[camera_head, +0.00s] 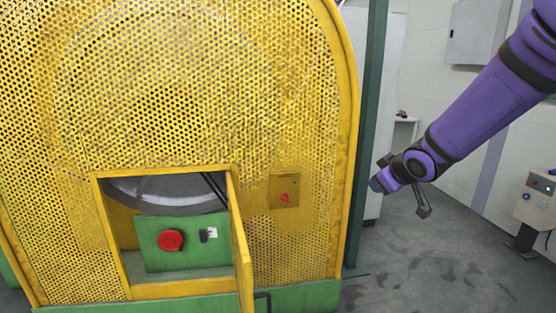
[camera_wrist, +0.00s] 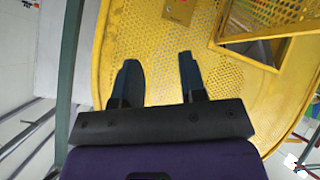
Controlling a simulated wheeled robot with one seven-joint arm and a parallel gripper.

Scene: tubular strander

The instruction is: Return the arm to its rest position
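My purple arm (camera_head: 485,100) reaches in from the upper right in the head view, bent at a dark joint. My gripper (camera_head: 381,181) is at its lower end, to the right of the yellow machine guard and apart from it in the picture. In the wrist view my gripper (camera_wrist: 158,72) shows two dark fingers spread apart with nothing between them. The yellow perforated guard (camera_wrist: 165,50) lies beyond the fingers.
The yellow perforated guard (camera_head: 200,90) has a hatch door (camera_head: 241,250) swung open. Inside, a green panel (camera_head: 150,231) carries a red knob (camera_head: 171,240). A dark green post (camera_head: 369,130) stands beside the guard. A control box (camera_head: 537,200) stands right; floor (camera_head: 430,265) between is clear.

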